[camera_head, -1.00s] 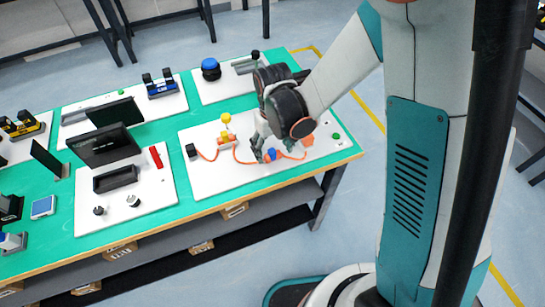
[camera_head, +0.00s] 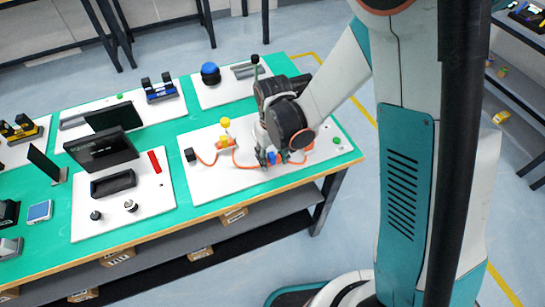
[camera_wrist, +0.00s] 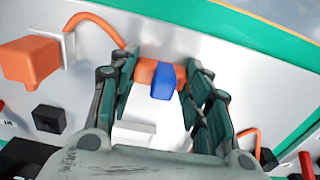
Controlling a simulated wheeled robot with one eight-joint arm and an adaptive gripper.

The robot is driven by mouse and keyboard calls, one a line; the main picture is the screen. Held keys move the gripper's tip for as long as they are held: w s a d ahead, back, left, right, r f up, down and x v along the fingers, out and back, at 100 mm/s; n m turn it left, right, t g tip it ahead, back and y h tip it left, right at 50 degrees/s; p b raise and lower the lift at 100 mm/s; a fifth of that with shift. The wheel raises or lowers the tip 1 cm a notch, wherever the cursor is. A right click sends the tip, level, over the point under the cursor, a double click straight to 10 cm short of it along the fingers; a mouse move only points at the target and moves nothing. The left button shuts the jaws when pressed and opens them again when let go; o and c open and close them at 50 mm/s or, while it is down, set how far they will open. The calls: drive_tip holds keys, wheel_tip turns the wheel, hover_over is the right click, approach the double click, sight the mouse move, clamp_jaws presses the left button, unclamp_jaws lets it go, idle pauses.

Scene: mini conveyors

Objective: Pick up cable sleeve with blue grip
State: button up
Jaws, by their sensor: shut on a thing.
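The cable sleeve (camera_wrist: 143,74) is a short orange piece with a blue grip (camera_wrist: 162,82) at its middle. In the wrist view it sits between the two dark green finger pads of my gripper (camera_wrist: 160,72), which is shut on it. In the head view the blue grip (camera_head: 271,158) shows low at the fingers, close over the white board (camera_head: 215,180). My gripper (camera_head: 270,160) hides part of the sleeve there. An orange cable (camera_head: 245,165) runs on the board to its left.
An orange block (camera_wrist: 30,62) and a black block (camera_wrist: 48,118) stand at the left in the wrist view. A yellow knob (camera_head: 225,122) rises left of my gripper. A black screen (camera_head: 102,147) and a blue dome (camera_head: 210,72) stand on neighbouring boards.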

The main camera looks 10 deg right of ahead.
sight(273, 154)
wheel_tip(273, 154, up, 20)
drive_tip(key=p, duration=0.6)
drive_tip(key=shift+p, duration=0.35)
drive_tip(key=w+a, duration=0.1)
drive_tip(key=w, duration=1)
drive_tip(key=shift+w+a+b, duration=0.25)
drive_tip(key=shift+a+b, duration=0.05)
drive_tip(key=shift+b, duration=0.1)
idle(0.8)
drive_tip(key=shift+f, duration=0.2)
drive_tip(key=shift+f+b, duration=5.6)
drive_tip(key=shift+f, duration=2.8)
